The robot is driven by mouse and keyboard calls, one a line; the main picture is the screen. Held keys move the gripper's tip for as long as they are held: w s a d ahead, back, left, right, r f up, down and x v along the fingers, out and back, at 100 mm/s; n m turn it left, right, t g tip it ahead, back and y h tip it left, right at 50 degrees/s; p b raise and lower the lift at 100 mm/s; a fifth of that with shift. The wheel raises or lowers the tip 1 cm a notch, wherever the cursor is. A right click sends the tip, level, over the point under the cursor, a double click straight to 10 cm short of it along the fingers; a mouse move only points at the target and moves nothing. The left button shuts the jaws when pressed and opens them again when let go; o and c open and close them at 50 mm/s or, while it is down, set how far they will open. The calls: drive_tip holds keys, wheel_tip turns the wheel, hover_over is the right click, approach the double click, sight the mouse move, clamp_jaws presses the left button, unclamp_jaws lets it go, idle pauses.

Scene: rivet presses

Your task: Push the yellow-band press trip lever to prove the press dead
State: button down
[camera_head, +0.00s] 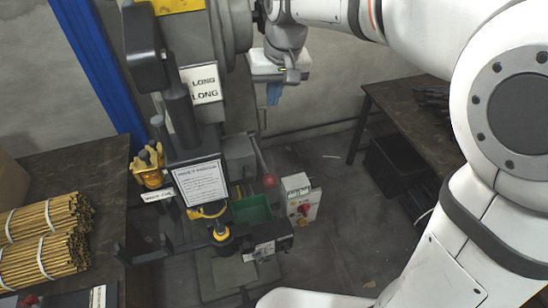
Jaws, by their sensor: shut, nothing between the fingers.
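The press (190,110) stands left of centre, with a yellow band (165,6) across its top, cut by the picture edge. Its trip lever appears to be the thin rod with a red ball knob (268,180) on its right side. My gripper (273,97) is at the upper middle, beside the press column and above the red knob in the picture. Its small bluish fingers point down and look shut and empty. The fingers and the knob are clearly apart in the picture; their depth gap is hard to judge.
A control box (299,198) with a red knob stands right of the lever. A green bin (251,210) sits below it. Bundled yellow rods (42,238) lie on the left bench. A dark table (415,125) stands at the right. Floor shows between table and press.

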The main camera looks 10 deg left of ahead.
drive_tip(key=b, duration=1)
hover_over(268, 174)
drive_tip(key=d, duration=0.2)
drive_tip(key=s+d+x, duration=0.1)
drive_tip(key=d+x, duration=0.1)
drive_tip(key=x, duration=0.8)
drive_tip(key=shift+w+a+f, duration=0.15)
drive_tip(key=shift+w+a, duration=0.05)
drive_tip(key=shift+a, duration=0.25)
drive_tip(key=x, duration=0.4)
drive_tip(key=s+p+x, duration=0.1)
drive_tip(key=x, duration=0.7)
drive_tip(key=shift+s+d+f+p, duration=0.15)
drive_tip(key=shift+s+d+p, duration=0.2)
drive_tip(key=shift+s+f, duration=0.25)
drive_tip(key=shift+f, duration=0.3)
